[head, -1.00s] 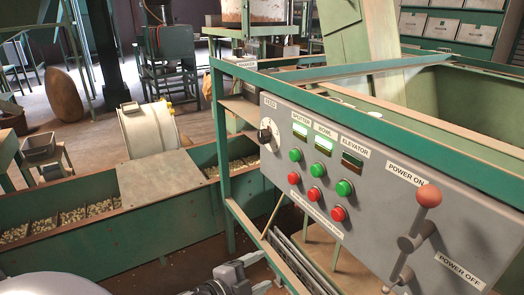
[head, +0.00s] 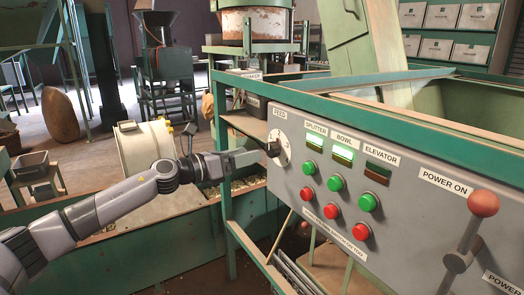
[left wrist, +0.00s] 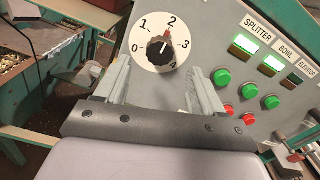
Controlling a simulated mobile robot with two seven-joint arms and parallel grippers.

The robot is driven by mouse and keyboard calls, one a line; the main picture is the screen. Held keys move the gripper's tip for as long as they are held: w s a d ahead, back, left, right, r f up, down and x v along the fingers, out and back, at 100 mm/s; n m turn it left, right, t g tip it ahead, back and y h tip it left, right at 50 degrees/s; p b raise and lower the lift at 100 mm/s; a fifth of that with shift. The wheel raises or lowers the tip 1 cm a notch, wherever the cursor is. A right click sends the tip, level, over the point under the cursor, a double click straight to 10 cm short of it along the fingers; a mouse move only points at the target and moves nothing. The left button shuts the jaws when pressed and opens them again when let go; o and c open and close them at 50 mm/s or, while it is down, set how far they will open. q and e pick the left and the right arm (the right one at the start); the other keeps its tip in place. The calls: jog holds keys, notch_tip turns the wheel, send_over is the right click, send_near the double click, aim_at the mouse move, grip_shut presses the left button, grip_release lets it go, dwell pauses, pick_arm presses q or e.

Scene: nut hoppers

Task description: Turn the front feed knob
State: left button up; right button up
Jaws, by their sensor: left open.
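The feed knob (head: 273,149) is a black knob on a round white dial at the left end of the grey control panel (head: 400,215). In the left wrist view the knob (left wrist: 160,50) shows a red pointer towards the 2 on a scale of 0 to 4. My left gripper (head: 258,155) reaches in from the left, close to the knob. In the left wrist view my left gripper (left wrist: 162,78) is open and empty, with the knob ahead between the fingers. Whether a finger touches the knob cannot be told. My right gripper is out of view.
Green buttons (head: 338,182) and red buttons (head: 332,212) sit right of the dial. A lever with a red ball (head: 483,204) stands at the panel's right. A green frame rail (head: 330,108) runs above the panel. Green troughs with nuts lie below my left arm.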

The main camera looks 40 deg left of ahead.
aim_at(269, 149)
pick_arm(q)
jog(key=shift+p+x, duration=0.65)
jog(key=shift+x, duration=2.15)
jog(key=shift+s, duration=0.1)
jog(key=c, duration=1.1)
